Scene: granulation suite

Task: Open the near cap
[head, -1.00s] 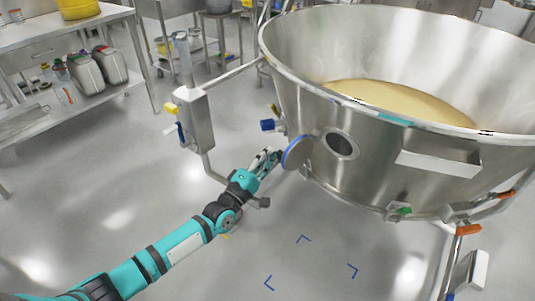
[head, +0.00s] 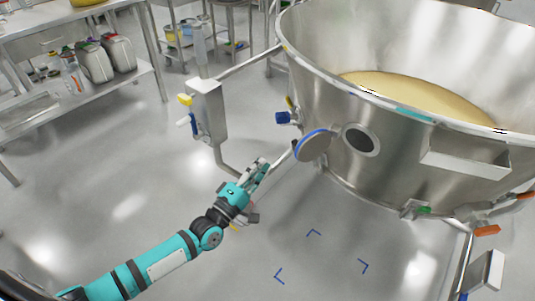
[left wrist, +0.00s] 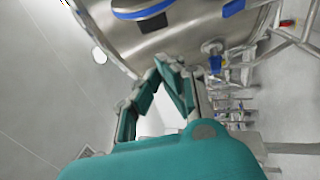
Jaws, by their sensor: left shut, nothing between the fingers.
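The near cap (head: 313,147) is a round metal disc with a blue rim on the side of the large steel vessel (head: 400,180). It stands swung out to the left of a round port (head: 361,140), and the port's dark opening is uncovered. My left gripper (head: 264,166) is below and left of the cap, apart from it, shut and empty. In the left wrist view the gripper's fingertips (left wrist: 166,64) meet, and a blue-rimmed disc (left wrist: 143,10), seemingly the cap, shows beyond them at the top. My right gripper is not in view.
The open vessel holds pale yellow material (head: 420,98). A steel post box (head: 208,110) with yellow and blue handles stands left of it. A shelf with white canisters (head: 103,58) is at the upper left. The floor around my left arm is clear, with blue corner marks.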

